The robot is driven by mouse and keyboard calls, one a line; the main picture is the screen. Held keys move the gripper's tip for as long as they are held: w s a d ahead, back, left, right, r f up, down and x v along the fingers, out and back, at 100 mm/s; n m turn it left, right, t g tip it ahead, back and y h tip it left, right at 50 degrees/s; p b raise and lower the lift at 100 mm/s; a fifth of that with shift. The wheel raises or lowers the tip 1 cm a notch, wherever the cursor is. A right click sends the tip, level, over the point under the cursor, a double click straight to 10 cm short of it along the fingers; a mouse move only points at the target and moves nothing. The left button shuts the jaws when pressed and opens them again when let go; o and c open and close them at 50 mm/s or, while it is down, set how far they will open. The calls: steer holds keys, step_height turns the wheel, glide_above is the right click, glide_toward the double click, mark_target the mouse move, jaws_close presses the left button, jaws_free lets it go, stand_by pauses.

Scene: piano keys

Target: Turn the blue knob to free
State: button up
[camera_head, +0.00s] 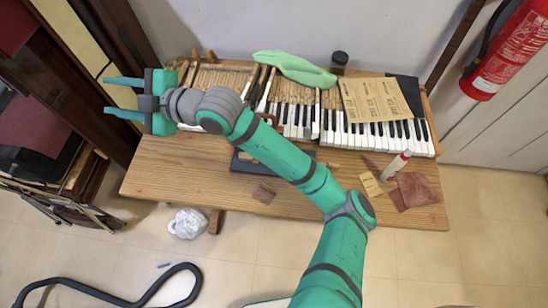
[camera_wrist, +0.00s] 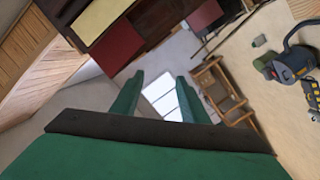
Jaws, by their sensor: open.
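I cannot make out a blue knob in either view. My gripper (camera_head: 108,97) is at the upper left of the head view, beyond the left end of the wooden table. Its two green fingers point left, apart, with nothing between them. In the wrist view my gripper (camera_wrist: 157,85) also shows spread fingers, with a bright white panel in the background between them. My arm crosses over the table and hides part of the keys and the table top.
The wooden table (camera_head: 155,185) bears piano keys (camera_head: 350,135), a green cloth (camera_head: 290,68), sheets of paper (camera_head: 375,100), a dark jar (camera_head: 339,60) and a white bottle (camera_head: 397,165). A fire extinguisher (camera_head: 510,50) hangs at right. Dark furniture stands left. A black hose (camera_head: 110,295) lies on the floor.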

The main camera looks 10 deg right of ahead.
steer(key=d+f+n+g+h, duration=0.35)
steer(key=d+f+h, duration=0.55)
steer(key=d+f, duration=0.75)
steer(key=s+d+f+m+g+h, duration=0.1)
steer(key=s+d+g+h, duration=0.2)
steer(key=d, duration=0.9)
steer(key=s+d+m+g+h, duration=0.1)
steer(key=s+d+h, duration=0.3)
steer(key=d, duration=0.9)
steer(key=shift+t+y, duration=0.25)
steer(key=shift+y, duration=0.15)
steer(key=f, duration=1.1)
steer(key=shift+s, duration=0.35)
jaws_close()
